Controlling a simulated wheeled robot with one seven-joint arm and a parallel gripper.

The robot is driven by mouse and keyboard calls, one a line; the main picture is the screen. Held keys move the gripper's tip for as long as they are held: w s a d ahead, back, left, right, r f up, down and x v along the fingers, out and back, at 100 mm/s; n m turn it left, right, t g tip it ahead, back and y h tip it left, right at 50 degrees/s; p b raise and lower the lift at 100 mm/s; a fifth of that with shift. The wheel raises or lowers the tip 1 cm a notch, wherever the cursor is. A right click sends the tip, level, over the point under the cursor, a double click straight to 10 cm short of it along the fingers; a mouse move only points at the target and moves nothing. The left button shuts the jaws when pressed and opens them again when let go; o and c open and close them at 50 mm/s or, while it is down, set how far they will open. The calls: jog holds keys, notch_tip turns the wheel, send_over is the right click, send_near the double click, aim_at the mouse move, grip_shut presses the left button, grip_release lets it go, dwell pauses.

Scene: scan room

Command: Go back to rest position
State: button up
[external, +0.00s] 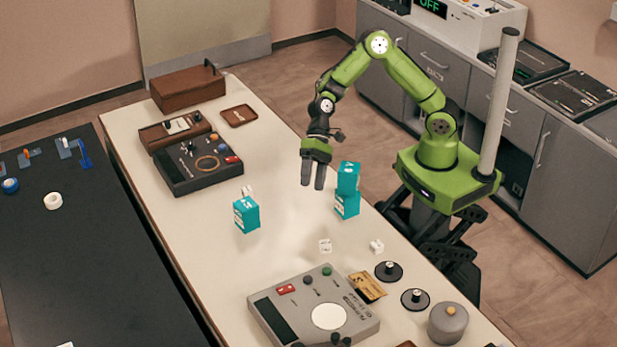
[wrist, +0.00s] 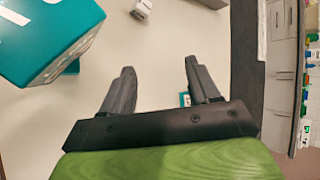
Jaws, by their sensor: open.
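My gripper (external: 313,174) hangs above the white table, fingers pointing down, just left of two stacked teal boxes in the external view. Its two fingers are apart with nothing between them, as the wrist view (wrist: 158,84) also shows. The upper teal box (external: 348,178) rests on the lower teal box (external: 346,205). A large teal box (wrist: 48,38) shows close at the upper left of the wrist view. My green arm is bent, reaching from my base at the right over the table.
Another teal box (external: 246,215) stands mid-table, with small white cubes (external: 325,246) around. A grey device (external: 313,310) is at the front, a dark device (external: 198,163) at the back. A grey cylinder (external: 448,324) stands front right. A black table (external: 80,250) lies left.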

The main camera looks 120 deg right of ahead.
jog(key=s+a+r+n+h+p, duration=0.2)
jog(key=s+r+n+h, duration=0.4)
jog(key=s+r+n, duration=0.65)
jog(key=s+r, duration=0.1)
jog(key=s, duration=0.8)
jog(key=s+d+r+n+h, duration=0.1)
jog(key=s+r, duration=0.1)
jog(key=s, duration=0.7)
jog(key=shift+s+r+g, duration=0.3)
jog(key=shift+s+r, duration=0.1)
jog(key=shift+n, duration=0.25)
